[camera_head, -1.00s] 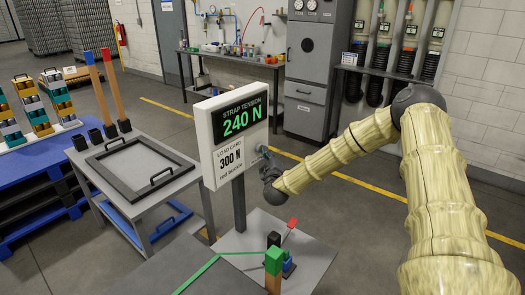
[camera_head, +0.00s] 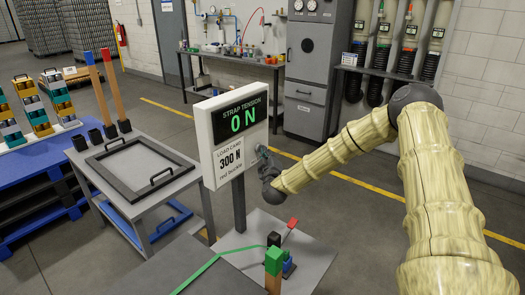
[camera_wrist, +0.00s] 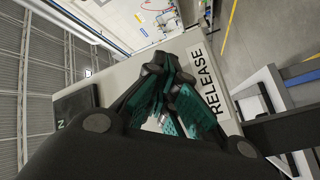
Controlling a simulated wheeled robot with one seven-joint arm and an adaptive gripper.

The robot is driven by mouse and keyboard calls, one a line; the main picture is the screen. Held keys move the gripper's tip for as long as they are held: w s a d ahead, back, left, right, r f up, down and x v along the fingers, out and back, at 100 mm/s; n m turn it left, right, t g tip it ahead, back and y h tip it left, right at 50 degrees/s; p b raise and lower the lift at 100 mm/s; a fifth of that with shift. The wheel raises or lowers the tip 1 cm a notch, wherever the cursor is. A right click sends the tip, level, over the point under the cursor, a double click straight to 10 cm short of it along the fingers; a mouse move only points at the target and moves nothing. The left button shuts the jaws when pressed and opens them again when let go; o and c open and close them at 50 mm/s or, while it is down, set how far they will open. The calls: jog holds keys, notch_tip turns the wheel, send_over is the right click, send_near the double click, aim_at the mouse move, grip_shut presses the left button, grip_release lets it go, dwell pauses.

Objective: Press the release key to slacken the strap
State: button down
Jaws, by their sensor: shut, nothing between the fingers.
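The strap tension panel (camera_head: 240,145) stands on a post and reads 0 N. Under the reading, its load card says 300 N, red buckle. The green strap (camera_head: 200,272) runs along the grey table top, with a slightly bowed stretch towards a small black block. My gripper (camera_head: 262,152) is at the right side of the panel. In the wrist view, my gripper (camera_wrist: 172,95) has its teal-padded fingers together against or just in front of the panel side marked RELEASE (camera_wrist: 203,83). The release key itself is hidden by the fingers, and I cannot tell whether they touch it.
A red-tipped lever (camera_head: 292,223) and a green corner piece (camera_head: 274,258) are near the front of the panel's post. A grey cart (camera_head: 185,180) with a black frame stands left. A workbench (camera_head: 235,58) and grey cabinet (camera_head: 306,100) stand behind.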

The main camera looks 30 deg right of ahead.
jog(key=shift+s+d+p, duration=0.25)
jog(key=shift+s+p, duration=0.05)
jog(key=shift+s, duration=0.3)
jog(key=shift+s+d+p, duration=0.2)
jog(key=shift+s+p, duration=0.05)
jog(key=shift+s, duration=0.35)
jog(key=shift+s+d+p, duration=0.35)
jog(key=shift+s, duration=0.4)
jog(key=shift+s+d+p, duration=0.3)
jog(key=shift+s+p, duration=0.05)
jog(key=shift+s, duration=0.45)
jog(key=shift+s+d+p, duration=0.35)
jog(key=shift+s, duration=0.4)
